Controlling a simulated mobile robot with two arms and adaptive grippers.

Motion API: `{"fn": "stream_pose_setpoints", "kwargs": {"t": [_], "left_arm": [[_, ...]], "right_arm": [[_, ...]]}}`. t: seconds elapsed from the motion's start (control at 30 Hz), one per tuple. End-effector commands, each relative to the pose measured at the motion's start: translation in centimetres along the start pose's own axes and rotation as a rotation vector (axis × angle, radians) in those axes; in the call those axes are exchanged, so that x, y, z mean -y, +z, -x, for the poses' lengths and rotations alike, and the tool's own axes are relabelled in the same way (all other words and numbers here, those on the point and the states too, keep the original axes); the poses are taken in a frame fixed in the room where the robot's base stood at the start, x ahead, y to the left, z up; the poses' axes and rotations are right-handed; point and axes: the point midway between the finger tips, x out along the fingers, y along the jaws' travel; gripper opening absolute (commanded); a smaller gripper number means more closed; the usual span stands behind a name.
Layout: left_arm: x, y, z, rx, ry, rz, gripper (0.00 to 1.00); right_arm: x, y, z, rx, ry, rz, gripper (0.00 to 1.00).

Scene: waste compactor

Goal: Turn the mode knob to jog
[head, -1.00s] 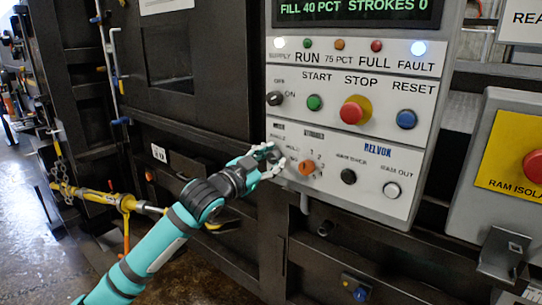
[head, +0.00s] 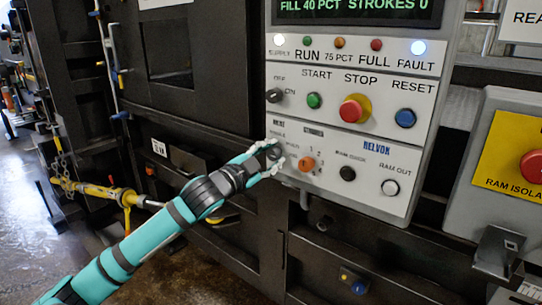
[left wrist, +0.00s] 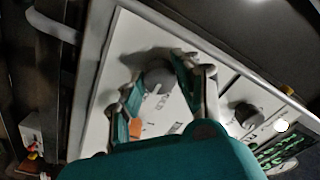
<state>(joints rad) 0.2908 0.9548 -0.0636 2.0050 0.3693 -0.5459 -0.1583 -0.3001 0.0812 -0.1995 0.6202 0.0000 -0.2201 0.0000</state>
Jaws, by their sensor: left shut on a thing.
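The mode knob (left wrist: 158,77) is a round dark grey knob at the lower left of the control panel (head: 350,215). In the left wrist view it sits between the two fingers of my left gripper (left wrist: 160,86), with a pale pointer line on its face. A MULTI label is printed beside it; I cannot read a jog label. In the head view my left gripper (head: 273,156) is shut on the knob and covers most of it. My right gripper is not in view.
An orange knob (head: 306,164) sits just right of the mode knob. The dark off/on knob (head: 274,95), green start button (head: 314,100) and red stop button (head: 355,108) are above. A black knob (head: 348,173) is farther right.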

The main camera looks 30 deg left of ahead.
Motion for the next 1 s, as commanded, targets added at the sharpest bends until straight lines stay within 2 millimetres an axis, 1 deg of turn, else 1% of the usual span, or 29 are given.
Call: {"fn": "stream_pose_setpoints", "kwargs": {"t": [0.1, 0.13, 0.3, 0.57, 0.67, 0.77, 1.0], "left_arm": [[0.0, 0.0, 0.0, 0.000, 0.001, -0.002, 0.00], [0.0, 0.0, 0.0, 0.000, 0.001, -0.002, 0.35], [0.0, 0.0, 0.0, 0.000, 0.001, -0.001, 0.55], [0.0, 0.0, 0.1, 0.001, 0.001, 0.000, 0.55], [-0.1, 0.1, 0.4, 0.002, 0.002, 0.001, 0.55], [-0.1, 0.1, 1.3, 0.003, 0.003, 0.000, 0.55], [-0.2, 0.1, 4.8, 0.004, 0.004, -0.002, 0.55]], "right_arm": [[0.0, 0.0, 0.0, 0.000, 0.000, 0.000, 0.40], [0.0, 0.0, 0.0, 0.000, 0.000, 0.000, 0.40], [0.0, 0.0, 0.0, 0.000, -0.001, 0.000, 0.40], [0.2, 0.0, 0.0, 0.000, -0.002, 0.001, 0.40], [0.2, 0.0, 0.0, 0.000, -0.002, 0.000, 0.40], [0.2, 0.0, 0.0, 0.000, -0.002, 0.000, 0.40], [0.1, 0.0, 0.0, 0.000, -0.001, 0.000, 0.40]]}}
